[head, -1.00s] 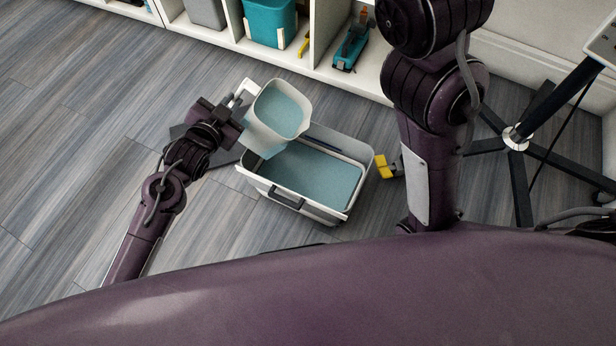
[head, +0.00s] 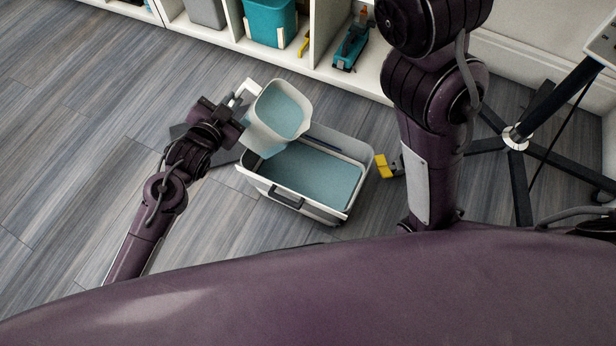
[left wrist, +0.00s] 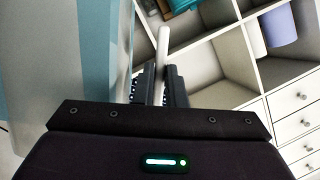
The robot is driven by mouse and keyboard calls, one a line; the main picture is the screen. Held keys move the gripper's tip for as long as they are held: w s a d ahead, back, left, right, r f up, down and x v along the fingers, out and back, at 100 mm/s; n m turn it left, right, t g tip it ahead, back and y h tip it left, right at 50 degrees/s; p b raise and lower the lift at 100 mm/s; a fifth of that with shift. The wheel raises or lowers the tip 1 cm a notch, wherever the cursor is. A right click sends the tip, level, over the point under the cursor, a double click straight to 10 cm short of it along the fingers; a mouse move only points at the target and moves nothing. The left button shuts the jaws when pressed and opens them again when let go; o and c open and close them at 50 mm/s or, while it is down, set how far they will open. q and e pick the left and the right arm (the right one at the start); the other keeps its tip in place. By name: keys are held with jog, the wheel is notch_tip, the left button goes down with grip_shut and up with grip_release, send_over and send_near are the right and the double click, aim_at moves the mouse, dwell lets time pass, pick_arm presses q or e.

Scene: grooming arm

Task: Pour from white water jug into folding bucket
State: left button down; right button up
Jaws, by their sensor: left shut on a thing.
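The white water jug (head: 272,134) is held above the left end of the folding bucket in the head view, with bluish water showing in its open top. Its spout side points toward the bucket and it looks somewhat tilted. The folding bucket (head: 328,211) is a white rectangular tub on the floor with a dark handle on its front wall and bluish water inside. My left gripper (head: 234,112) is shut on the jug's white handle, which also shows between the fingers in the left wrist view (left wrist: 162,65). My right arm shows at the right, but its gripper is not clearly visible.
A white shelf unit (head: 335,75) with a teal bin (head: 270,22) stands along the back. A yellow object (head: 383,166) lies right of the bucket. A black-legged stand (head: 516,139) is at the right. Floor at left is clear.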

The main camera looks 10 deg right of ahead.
pick_arm(q)
jog(key=shift+d+r+m+t, duration=0.1)
jog(key=shift+r+m+t, duration=0.25)
jog(key=shift+r, duration=0.2)
dwell(0.9)
jog(key=shift+r+p, duration=0.1)
jog(key=shift+p, duration=0.45)
dwell(0.4)
dwell(0.9)
jog(key=shift+s+d+r+m+y, duration=0.15)
jog(key=shift+r+m+y, duration=0.15)
jog(key=shift+m, duration=0.25)
dwell(0.5)
jog(key=shift+s+d+r+t+p, duration=0.1)
jog(key=shift+d+t+p, duration=0.1)
jog(key=shift+t+p, duration=0.1)
jog(key=shift+m, duration=0.3)
jog(key=shift+d, duration=0.1)
dwell(0.4)
